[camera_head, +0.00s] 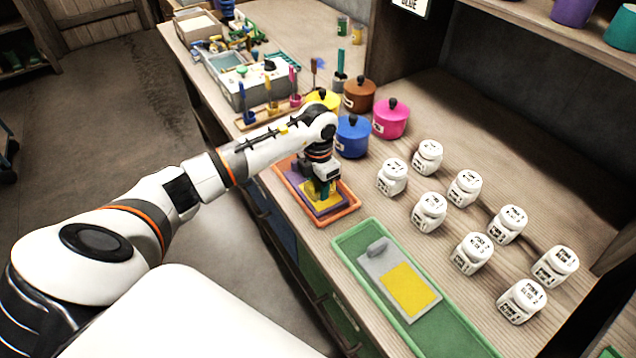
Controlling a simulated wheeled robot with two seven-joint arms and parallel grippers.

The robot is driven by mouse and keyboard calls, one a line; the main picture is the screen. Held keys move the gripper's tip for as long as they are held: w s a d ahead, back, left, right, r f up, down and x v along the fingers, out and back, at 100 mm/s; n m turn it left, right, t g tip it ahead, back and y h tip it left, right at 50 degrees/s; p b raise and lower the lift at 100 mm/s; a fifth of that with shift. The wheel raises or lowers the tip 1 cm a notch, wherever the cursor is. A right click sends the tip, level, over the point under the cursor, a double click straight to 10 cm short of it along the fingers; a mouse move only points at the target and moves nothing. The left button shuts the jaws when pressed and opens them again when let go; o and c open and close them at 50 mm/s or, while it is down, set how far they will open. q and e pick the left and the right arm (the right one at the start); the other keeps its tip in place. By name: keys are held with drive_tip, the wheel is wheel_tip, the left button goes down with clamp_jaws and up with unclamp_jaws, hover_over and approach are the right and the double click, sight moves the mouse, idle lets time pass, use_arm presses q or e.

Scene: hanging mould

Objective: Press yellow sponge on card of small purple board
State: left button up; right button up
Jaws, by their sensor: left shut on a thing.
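The small purple board (296,188) lies in an orange tray (346,220) on the bench, with a yellow card (333,201) on it. My left gripper (322,190) points down over the card and is shut on the yellow sponge. The sponge is mostly hidden by the fingers and is hard to tell from the yellow card. The fingertips are at or just above the card; I cannot tell whether the sponge touches it. My right gripper is out of view.
A green tray (455,340) with a grey board (372,264) and yellow sheet (410,290) lies in front. Several white jars (429,212) stand to the right. Blue (352,136), pink (390,118), brown (359,95) and yellow (322,100) pots stand close behind my gripper.

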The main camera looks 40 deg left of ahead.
use_arm(q)
drive_tip(key=shift+r, duration=0.1)
drive_tip(key=shift+r+p, duration=2.4)
drive_tip(key=shift+r, duration=1.05)
